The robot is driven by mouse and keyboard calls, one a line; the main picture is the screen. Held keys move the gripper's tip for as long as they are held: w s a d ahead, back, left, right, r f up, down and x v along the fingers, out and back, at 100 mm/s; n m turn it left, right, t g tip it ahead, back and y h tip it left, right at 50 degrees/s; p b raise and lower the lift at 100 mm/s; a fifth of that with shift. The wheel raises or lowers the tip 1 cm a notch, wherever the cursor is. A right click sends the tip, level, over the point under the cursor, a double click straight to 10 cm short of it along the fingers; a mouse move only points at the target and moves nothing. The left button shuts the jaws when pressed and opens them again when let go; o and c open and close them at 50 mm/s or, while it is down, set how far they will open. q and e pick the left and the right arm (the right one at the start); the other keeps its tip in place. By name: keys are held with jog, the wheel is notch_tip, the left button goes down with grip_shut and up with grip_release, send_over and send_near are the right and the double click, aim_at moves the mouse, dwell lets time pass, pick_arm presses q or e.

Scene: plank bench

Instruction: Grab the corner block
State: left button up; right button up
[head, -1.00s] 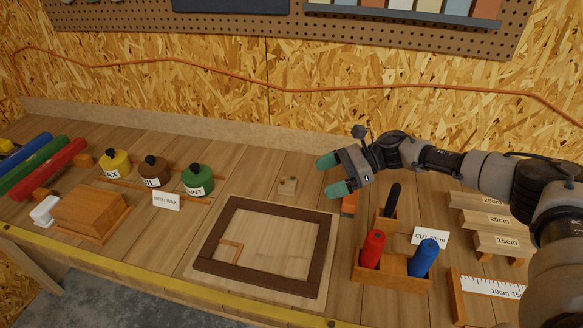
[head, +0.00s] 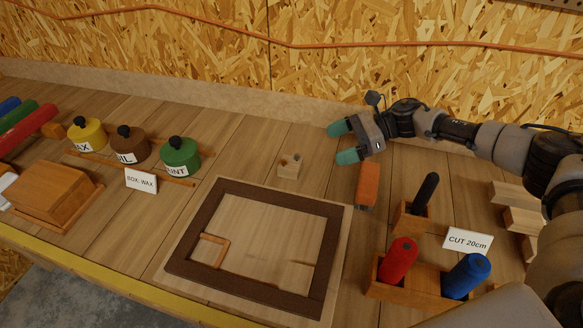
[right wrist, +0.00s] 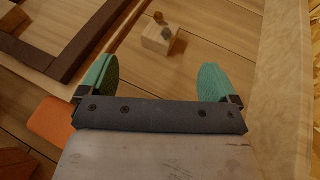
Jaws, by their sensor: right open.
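The corner block, a small pale wooden cube (head: 288,171) with small knobs on top, stands on the planks behind the dark frame. It also shows in the right wrist view (right wrist: 157,40), ahead of the fingertips. My right gripper (head: 343,142) is open and empty, to the right of the block and a little toward the wall, its green fingers pointing left. In the right wrist view, its two fingers (right wrist: 160,72) stand wide apart, with the block beyond them and not touched. My left gripper is not in view.
A dark brown frame (head: 180,243) lies on a pale board in front of the block. An orange block (head: 368,185) lies below my right gripper. Red (head: 398,260), blue (head: 466,275) and black (head: 425,192) handles stand at right. Jars stand at left, including a green one (head: 181,157).

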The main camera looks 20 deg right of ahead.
aim_at(298, 163)
jog(key=shift+w+a+f, duration=0.25)
jog(key=shift+a+f, duration=0.05)
jog(key=shift+a, duration=0.05)
jog(key=p+x, duration=0.1)
jog(key=x, duration=0.3)
jog(key=shift+s+a, duration=0.1)
jog(key=shift+a, duration=0.25)
jog(key=p+x, duration=0.2)
jog(key=x, duration=0.2)
jog(key=shift+a+f+p, duration=0.3)
jog(key=shift+p, duration=0.05)
jog(key=shift+a+f, duration=0.2)
jog(key=shift+a, duration=0.1)
jog(key=shift+d, duration=0.1)
jog(key=shift+c, duration=0.4)
jog(key=c, duration=1)
